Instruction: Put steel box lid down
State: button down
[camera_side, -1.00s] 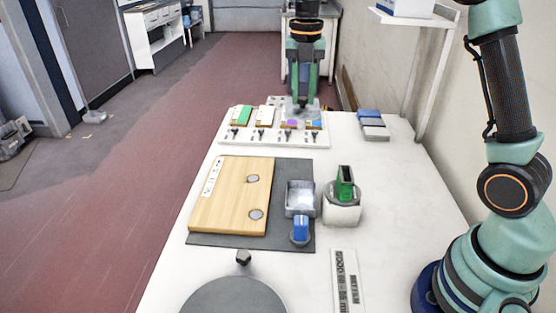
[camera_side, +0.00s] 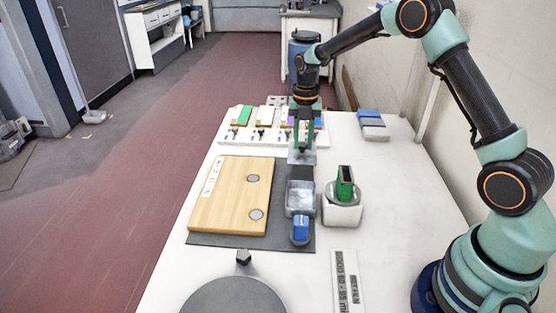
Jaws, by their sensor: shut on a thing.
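My gripper (camera_side: 303,148) points down just beyond the steel box and is shut on the steel box lid (camera_side: 301,158). The lid is a flat grey plate, held about level. It appears over or near the far edge of the dark mat (camera_side: 215,240); I cannot tell its height. The open steel box (camera_side: 300,199) stands on the mat with its shiny inside showing. The lid is apart from the box, on its far side. The fingers partly hide the lid's middle.
A blue block (camera_side: 300,230) sits right in front of the box. A white holder (camera_side: 342,212) with a green part stands close on the right. A wooden board (camera_side: 228,198) lies left. A white rack (camera_side: 250,138) with coloured pieces stands behind.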

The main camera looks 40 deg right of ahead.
jog(key=shift+f, duration=2.8)
jog(key=shift+f, duration=0.15)
jog(key=c, duration=0.6)
grip_release()
jog(key=shift+c, duration=0.2)
